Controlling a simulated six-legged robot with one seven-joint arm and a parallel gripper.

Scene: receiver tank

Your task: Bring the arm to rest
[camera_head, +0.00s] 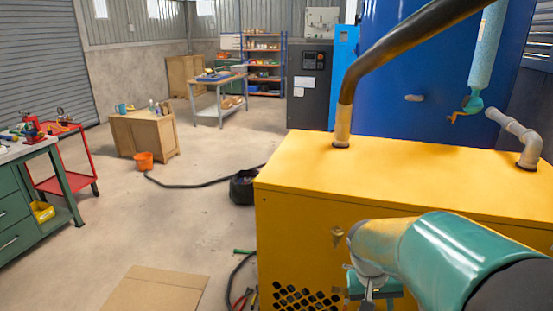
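My arm reaches in from the lower right in the head view, with a glossy teal and dull yellow link. Its end bends down in front of the yellow machine cabinet (300,215). My gripper (372,296) is at the bottom edge of the picture and is partly cut off. Its fingers are not shown clearly enough to tell open from shut, and I see nothing held in it. The arm hides part of the cabinet's front.
A dark bent pipe (375,70) rises from the cabinet top. A blue tank (415,95) stands behind. Cables (240,280) and a black bag (243,187) lie left of the cabinet. Flat cardboard (155,292) lies on the floor. A green workbench (20,205) stands left; mid-floor is mostly open.

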